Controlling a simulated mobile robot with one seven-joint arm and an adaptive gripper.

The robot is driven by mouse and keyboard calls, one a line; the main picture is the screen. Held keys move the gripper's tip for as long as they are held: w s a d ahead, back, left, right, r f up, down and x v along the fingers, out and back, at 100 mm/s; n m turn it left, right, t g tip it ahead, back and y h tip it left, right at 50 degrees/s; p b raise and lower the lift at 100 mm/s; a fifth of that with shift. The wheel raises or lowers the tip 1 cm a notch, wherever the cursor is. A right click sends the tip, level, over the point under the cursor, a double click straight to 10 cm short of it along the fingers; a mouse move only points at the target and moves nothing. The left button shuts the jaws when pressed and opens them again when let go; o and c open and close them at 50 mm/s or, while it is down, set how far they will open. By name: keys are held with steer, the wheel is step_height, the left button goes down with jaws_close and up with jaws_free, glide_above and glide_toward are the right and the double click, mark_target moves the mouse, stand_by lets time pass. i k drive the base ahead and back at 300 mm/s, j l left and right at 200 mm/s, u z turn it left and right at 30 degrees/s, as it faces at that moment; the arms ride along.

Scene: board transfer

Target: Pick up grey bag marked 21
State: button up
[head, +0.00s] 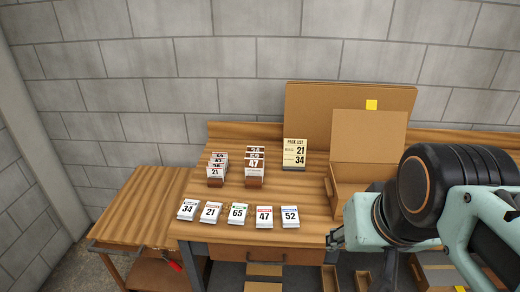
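A pale bag marked 21 (210,213) lies in the front row on the wooden table, second from the left, between the bags marked 34 (187,209) and 65 (238,214). Another item marked 21 (215,173) stands at the front of the left brown holder behind that row. The exact colour of either 21 is too small to tell. My gripper (335,239) seems to be the dark end at the table's front edge, right of the row and apart from the bags. Its fingers are too small and overlapped to read.
Bags marked 47 (264,217) and 52 (290,217) end the row. A second holder (255,182) stands behind. A pick list (294,154) reads 21 and 34. An open cardboard box (367,150) stands right, partly behind my arm. A lower side table (140,208) is left.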

mark_target(210, 213)
steer(key=i+j, duration=0.4)
steer(key=j, duration=0.15)
steer(key=i+j, duration=0.45)
steer(key=j, duration=0.1)
